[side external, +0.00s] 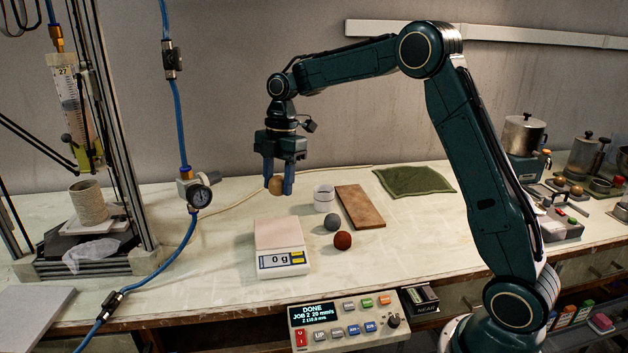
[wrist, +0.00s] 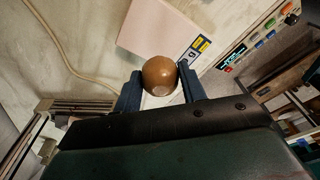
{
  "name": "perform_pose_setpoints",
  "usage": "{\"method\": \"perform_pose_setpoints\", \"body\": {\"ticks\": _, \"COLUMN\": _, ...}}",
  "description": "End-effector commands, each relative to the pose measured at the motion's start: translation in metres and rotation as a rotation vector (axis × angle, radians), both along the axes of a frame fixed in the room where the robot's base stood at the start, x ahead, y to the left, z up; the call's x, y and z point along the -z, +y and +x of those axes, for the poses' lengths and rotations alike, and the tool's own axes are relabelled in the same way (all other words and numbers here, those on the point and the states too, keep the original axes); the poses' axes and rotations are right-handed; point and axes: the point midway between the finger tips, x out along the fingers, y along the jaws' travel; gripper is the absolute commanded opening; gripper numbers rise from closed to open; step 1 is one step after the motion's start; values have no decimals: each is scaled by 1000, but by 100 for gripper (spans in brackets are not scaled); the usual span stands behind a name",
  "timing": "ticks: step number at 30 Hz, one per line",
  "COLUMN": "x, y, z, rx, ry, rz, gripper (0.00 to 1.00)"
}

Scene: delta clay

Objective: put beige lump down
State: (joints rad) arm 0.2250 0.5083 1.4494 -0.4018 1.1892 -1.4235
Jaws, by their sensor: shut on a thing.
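My gripper (side external: 278,178) is shut on the beige lump (side external: 276,186) and holds it in the air above the table, above and behind the scale. In the wrist view the beige lump (wrist: 159,75), round and tan-brown, sits between the two blue fingers. The scale (side external: 280,262) has a pale pink top plate (side external: 277,233) with nothing on it, and its display reads 0 g. In the wrist view the scale's plate (wrist: 150,28) shows beyond the lump.
A grey ball (side external: 332,223) and a red-brown ball (side external: 342,240) lie right of the scale. A control panel (side external: 348,322) stands at the front edge. Blue hose and gauge (side external: 199,196) stand left.

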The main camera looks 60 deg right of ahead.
Motion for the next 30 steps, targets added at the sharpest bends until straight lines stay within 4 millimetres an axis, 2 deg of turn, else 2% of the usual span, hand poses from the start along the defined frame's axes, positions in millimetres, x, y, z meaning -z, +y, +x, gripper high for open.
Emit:
{"method": "perform_pose_setpoints", "body": {"ticks": 8, "x": -21, "y": -6, "z": -35, "rx": 2, "ry": -3, "rz": -1, "gripper": 13}}
{"method": "perform_pose_setpoints", "body": {"ticks": 19, "x": -48, "y": -10, "z": -112, "rx": 2, "ry": -2, "rz": -1, "gripper": 13}}
{"method": "perform_pose_setpoints", "body": {"ticks": 24, "x": -55, "y": -8, "z": -146, "rx": 2, "ry": -2, "rz": -1, "gripper": 13}}
{"method": "perform_pose_setpoints", "body": {"ticks": 30, "x": -58, "y": -5, "z": -174, "rx": 2, "ry": 0, "rz": -1, "gripper": 13}}
